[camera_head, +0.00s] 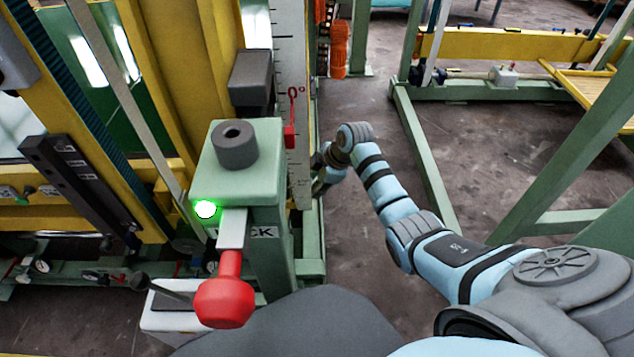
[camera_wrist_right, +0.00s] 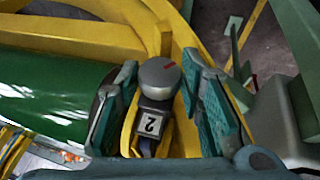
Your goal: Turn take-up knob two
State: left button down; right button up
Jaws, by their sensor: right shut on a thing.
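In the head view my right arm reaches away past the green post, and the knob cannot be made out. My left gripper is not in view.
A green post (camera_head: 240,185) with a lit green lamp (camera_head: 205,209) and a red-knobbed lever (camera_head: 225,296) stands close in front. A white scale with a red pointer (camera_head: 290,135) rises behind it. Yellow frame beams (camera_wrist_right: 85,35) and a green roller (camera_wrist_right: 50,90) surround the knob.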

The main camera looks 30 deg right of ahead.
jog(key=shift+s+a+f+t+h+p, duration=0.2)
jog(key=shift+s+f+t+h+p, duration=0.15)
jog(key=shift+t+p, duration=0.5)
jog(key=o, duration=1.2)
jog(key=shift+r, duration=0.15)
jog(key=shift+c, duration=0.2)
